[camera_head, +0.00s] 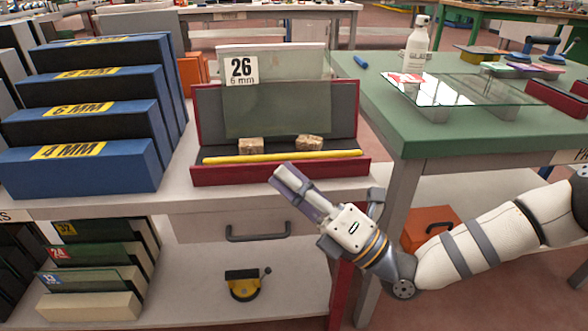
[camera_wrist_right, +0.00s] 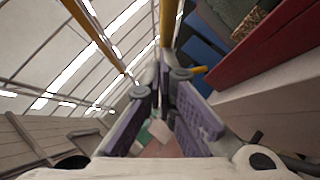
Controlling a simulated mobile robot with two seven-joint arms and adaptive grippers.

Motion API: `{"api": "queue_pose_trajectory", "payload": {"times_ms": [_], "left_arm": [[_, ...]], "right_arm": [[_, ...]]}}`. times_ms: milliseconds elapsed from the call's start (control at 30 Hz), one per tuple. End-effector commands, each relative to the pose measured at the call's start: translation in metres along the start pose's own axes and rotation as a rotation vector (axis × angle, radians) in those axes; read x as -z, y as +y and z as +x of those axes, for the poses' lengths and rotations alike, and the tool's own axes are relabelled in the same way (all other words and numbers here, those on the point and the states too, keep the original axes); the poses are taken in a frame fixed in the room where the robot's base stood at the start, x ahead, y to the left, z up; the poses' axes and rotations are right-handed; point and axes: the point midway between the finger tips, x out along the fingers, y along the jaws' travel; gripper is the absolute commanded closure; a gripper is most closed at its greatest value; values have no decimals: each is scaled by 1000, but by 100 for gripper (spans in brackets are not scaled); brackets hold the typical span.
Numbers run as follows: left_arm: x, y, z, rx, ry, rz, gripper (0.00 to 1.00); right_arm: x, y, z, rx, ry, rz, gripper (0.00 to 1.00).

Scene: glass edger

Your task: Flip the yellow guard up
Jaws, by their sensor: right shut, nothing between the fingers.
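The yellow guard (camera_head: 282,157) is a long bar lying level along the front of a dark red glass holder (camera_head: 280,174). A glass sheet (camera_head: 275,105) with a "26 6 mm" label stands behind it, leaning against the grey back. My right gripper (camera_head: 284,177) is shut and empty, its purple-padded fingers angled up and left in front of the holder's front wall, just below the guard. I cannot tell whether it touches the wall. In the right wrist view the gripper (camera_wrist_right: 165,80) shows close up, with a short yellow piece beside its tips. My left gripper is out of view.
Blue stepped racks (camera_head: 85,145) stand close left of the holder. A green table (camera_head: 455,120) on the right carries a glass pane (camera_head: 465,88) and a white bottle (camera_head: 417,45). A drawer with a grey handle (camera_head: 258,234) lies below the bench top.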

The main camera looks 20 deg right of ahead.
Motion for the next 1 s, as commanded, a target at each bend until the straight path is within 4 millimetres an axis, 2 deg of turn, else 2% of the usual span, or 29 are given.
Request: {"api": "queue_pose_trajectory", "payload": {"times_ms": [33,100,500,700,1000], "left_arm": [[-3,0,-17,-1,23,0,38],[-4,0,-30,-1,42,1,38],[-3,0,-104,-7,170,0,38],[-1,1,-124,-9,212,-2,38],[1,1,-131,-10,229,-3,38]], "right_arm": [[-10,14,9,21,-4,24,100],[-14,18,14,67,-3,71,100],[-42,30,42,331,-4,336,100],[-52,24,51,401,-3,401,100],[-63,16,63,406,-1,404,100]]}}
